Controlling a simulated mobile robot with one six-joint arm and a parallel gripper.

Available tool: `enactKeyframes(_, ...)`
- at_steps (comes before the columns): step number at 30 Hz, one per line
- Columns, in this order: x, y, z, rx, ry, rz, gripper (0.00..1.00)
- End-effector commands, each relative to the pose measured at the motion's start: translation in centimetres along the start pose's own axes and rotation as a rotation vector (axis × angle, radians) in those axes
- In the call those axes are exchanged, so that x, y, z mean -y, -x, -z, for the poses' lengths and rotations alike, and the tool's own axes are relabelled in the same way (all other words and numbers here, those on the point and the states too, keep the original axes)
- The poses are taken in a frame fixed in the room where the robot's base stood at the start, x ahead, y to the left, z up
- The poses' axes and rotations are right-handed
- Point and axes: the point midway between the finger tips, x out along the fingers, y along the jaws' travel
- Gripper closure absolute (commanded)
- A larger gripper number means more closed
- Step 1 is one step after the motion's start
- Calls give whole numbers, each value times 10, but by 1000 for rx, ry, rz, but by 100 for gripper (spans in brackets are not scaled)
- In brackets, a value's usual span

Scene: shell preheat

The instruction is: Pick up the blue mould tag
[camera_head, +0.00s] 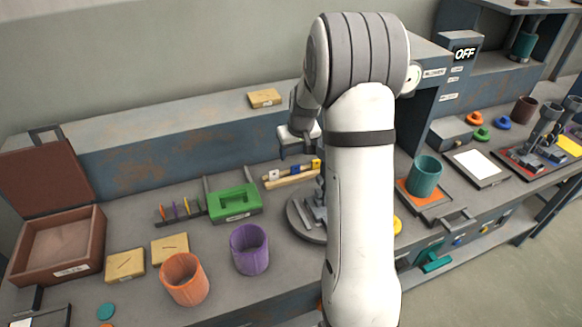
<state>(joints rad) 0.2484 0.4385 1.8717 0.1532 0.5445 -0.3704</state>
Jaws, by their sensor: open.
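A small blue piece (291,169), which looks like the blue mould tag, sits on a pale wooden holder (288,181) in the middle of the bench. A white piece (273,175) is to its left and a yellow piece (316,164) to its right on the same holder. My gripper (298,154) is open and points down, seemingly above or behind the blue piece. Its fingertips are small here, and I cannot tell the exact gap to the piece. My arm hides part of the bench right of the holder.
A green tray (233,203) and a rack of coloured slips (180,210) stand left of the holder. Purple (249,249) and orange (184,279) cups stand in front. A round grey fixture (304,215) is partly behind my arm. A raised ledge (180,130) runs behind.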

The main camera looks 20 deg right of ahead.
Motion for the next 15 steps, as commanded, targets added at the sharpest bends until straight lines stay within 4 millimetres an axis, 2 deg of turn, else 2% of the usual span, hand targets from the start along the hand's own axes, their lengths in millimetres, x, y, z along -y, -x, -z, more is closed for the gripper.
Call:
enactKeyframes(4, -12, -15, 3, 3, -3, -6, 44)
enactKeyframes(15, -15, -54, 1, 6, -5, -6, 44)
